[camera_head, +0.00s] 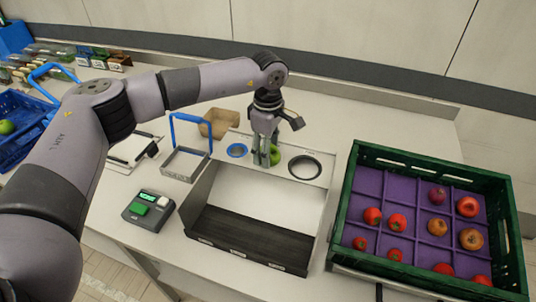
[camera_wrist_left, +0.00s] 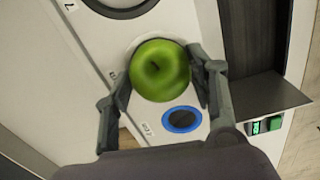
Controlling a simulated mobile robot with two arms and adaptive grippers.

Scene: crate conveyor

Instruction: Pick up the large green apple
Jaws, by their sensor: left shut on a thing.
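The large green apple (camera_wrist_left: 160,70) sits between the two fingers of my left gripper (camera_wrist_left: 163,95) in the left wrist view. The gripper is shut on it, with a finger on each side. In the head view my left gripper (camera_head: 266,150) points down over the white panel, and part of the green apple (camera_head: 274,155) shows behind its fingers. How far the apple is above the panel is hard to tell. My right gripper is not in view.
A blue-rimmed hole (camera_head: 237,150) and a dark-rimmed hole (camera_head: 305,167) flank the gripper. A dark tray (camera_head: 250,238) lies in front. A green crate (camera_head: 345,215) of red and orange produce stands right. A blue crate (camera_head: 35,140) holds another green apple (camera_head: 6,127).

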